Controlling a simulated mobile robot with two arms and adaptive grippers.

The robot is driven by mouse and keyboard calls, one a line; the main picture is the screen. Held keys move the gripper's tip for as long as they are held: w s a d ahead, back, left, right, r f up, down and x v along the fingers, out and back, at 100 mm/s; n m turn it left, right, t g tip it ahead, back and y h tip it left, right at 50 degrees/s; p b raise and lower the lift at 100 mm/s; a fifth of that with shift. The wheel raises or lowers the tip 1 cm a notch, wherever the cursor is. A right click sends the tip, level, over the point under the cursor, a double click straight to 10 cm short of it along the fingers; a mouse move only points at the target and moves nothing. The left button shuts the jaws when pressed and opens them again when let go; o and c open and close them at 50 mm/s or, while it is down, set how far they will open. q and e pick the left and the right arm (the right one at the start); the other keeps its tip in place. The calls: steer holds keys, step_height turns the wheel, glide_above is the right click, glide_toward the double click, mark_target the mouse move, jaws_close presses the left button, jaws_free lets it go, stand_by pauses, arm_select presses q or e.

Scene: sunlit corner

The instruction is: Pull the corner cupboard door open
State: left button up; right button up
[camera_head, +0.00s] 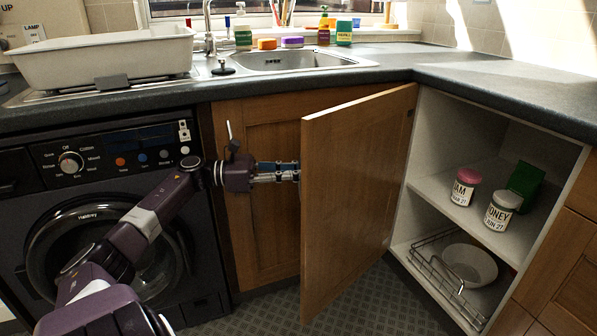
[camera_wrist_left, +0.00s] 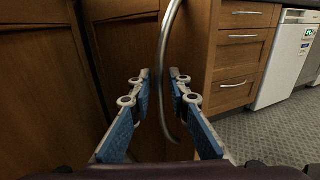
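The wooden corner cupboard door (camera_head: 355,195) stands well open, swung out toward me from its right-hand edge. White shelves (camera_head: 480,215) show inside the cupboard. My left gripper (camera_head: 287,172) is at the door's outer face, its fingertips partly hidden by the door's edge. In the left wrist view, the curved metal door handle (camera_wrist_left: 163,70) passes between the blue-padded fingers of the left gripper (camera_wrist_left: 160,78). The fingers stand apart with a visible gap around the bar, so they look open. My right gripper is not in view.
A jam jar (camera_head: 465,187), a honey jar (camera_head: 502,210) and a green box (camera_head: 525,180) stand on the shelf. A bowl (camera_head: 470,265) and wire rack (camera_head: 440,275) sit below. The washing machine (camera_head: 95,215) is left. Floor (camera_head: 370,305) is clear below the door.

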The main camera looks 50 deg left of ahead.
arm_select(q)
steer(key=v, duration=0.7)
steer(key=shift+s+a, duration=0.2)
steer(key=shift+s, duration=0.05)
